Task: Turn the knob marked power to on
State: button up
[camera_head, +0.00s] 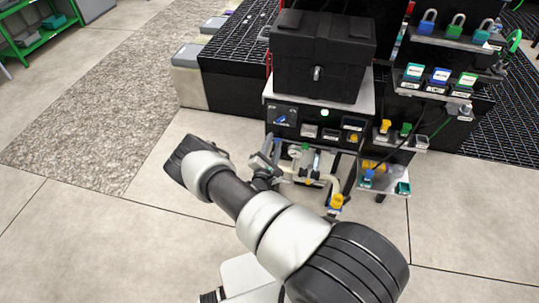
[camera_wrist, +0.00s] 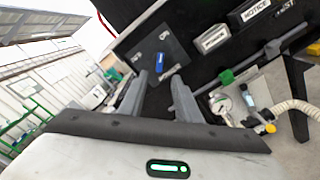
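A blue knob (camera_head: 281,117) sits on a dark square plate at the left of the black panel. It also shows in the wrist view (camera_wrist: 160,62), just beyond and between my fingertips. Any lettering by it is too small to read. My gripper (camera_wrist: 158,82) is open, with a clear gap between its two grey fingers and nothing held. In the head view my gripper (camera_head: 266,163) is in front of and below the panel, apart from the knob and partly hidden by my wrist.
A black box (camera_head: 322,55) stands on the shelf above the panel. Pipes and valves with a yellow fitting (camera_head: 337,201) are just right of my gripper. Shelves with padlocks (camera_head: 428,22) and label blocks stand at the right. The floor at the left is open.

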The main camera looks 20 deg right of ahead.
jog(key=v, duration=0.7)
jog(key=shift+w, duration=0.1)
jog(key=s+d+r+m+g+h+p, duration=0.25)
jog(key=r+m+g, duration=0.3)
jog(key=r, duration=0.55)
jog(key=s+d+r+m+g+h+p, duration=0.1)
jog(key=d+r+m+g+h, duration=0.4)
jog(key=r, duration=0.7)
jog(key=s+a+r+m+g+y+p, duration=0.1)
jog(key=s+r+m+g+y+p, duration=0.1)
jog(key=s+r+m+g+y, duration=0.65)
jog(key=s+a+r+t+y+p, duration=0.1)
jog(key=s+a+r+t+y, duration=0.2)
jog(key=s+a+r, duration=0.2)
jog(key=s+a+r+t+y+p, duration=0.2)
jog(key=s+a+r, duration=0.3)
jog(key=r, duration=0.6)
jog(key=s+a+r+m+t+y+p, duration=0.1)
jog(key=s+a+r+t+y, duration=0.3)
jog(key=r, duration=0.4)
jog(key=shift+s+a+r+t+p, duration=0.3)
jog(key=shift+s+a+p, duration=0.35)
jog(key=shift+a, duration=0.25)
